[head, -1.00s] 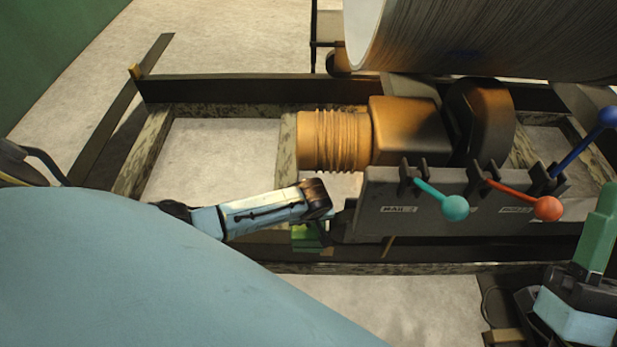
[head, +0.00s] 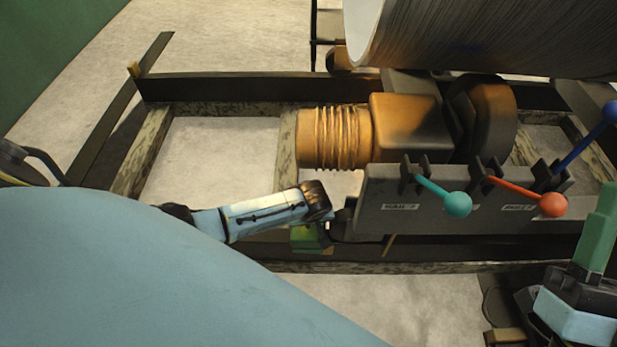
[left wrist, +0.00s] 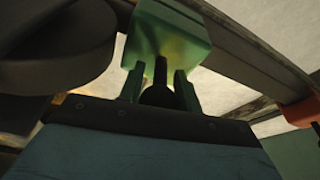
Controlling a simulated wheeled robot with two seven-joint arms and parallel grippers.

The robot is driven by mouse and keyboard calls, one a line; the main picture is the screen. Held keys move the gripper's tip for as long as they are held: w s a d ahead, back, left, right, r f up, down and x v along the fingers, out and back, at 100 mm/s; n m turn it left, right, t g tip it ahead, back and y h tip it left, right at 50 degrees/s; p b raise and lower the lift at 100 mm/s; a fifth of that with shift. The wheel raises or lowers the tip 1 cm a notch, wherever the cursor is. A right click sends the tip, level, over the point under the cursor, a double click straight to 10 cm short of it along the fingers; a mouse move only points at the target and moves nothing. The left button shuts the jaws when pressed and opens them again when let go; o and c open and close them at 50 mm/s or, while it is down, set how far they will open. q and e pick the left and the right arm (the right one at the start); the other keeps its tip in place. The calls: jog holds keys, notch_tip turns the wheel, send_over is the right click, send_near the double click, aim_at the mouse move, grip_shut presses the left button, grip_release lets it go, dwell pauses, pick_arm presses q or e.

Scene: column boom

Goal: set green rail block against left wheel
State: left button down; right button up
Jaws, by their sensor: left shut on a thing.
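My left arm reaches in from the left in the head view, and its gripper (head: 318,212) points down at the lower left end of the grey lever panel. It is shut on the green rail block (head: 305,238), which shows partly below it by the dark rail. In the left wrist view the block (left wrist: 168,38) sits at the ends of the fingers (left wrist: 158,88). A dark rounded wheel-like part (left wrist: 58,62) is to its left there. It looks close to the block, but I cannot tell whether they touch. In the head view the wheel is mostly hidden under the panel.
The grey panel (head: 440,210) carries a teal, a red and a blue lever. An orange-brown motor (head: 405,130) stands behind it, with a large cylinder (head: 490,35) above. Pale floor shows between the dark rails.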

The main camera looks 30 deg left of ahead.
pick_arm(q)
jog(key=c, duration=1)
grip_release()
jog(key=shift+w+r, duration=0.1)
jog(key=shift+o, duration=0.5)
jog(key=shift+r, duration=0.2)
jog(key=p+v, duration=0.3)
jog(key=v, duration=0.1)
notch_tip(320, 180, up, 3)
jog(key=p, duration=0.3)
pick_arm(e)
jog(key=w+d+f+g+h, duration=0.1)
jog(key=w+f+g+h, duration=0.25)
jog(key=f+g, duration=0.8)
pick_arm(q)
notch_tip(320, 180, up, 5)
jog(key=p, duration=0.3)
send_over(310, 234)
jog(key=s+d, duration=0.1)
jog(key=shift+r, duration=0.3)
pick_arm(e)
jog(key=s+d+f+g+h, duration=0.3)
jog(key=s+d+f+g, duration=0.2)
jog(key=s+f+g, duration=0.3)
jog(key=shift+s+f+m, duration=0.4)
jog(key=shift+s+f, duration=0.65)
jog(key=shift+f, duration=0.55)
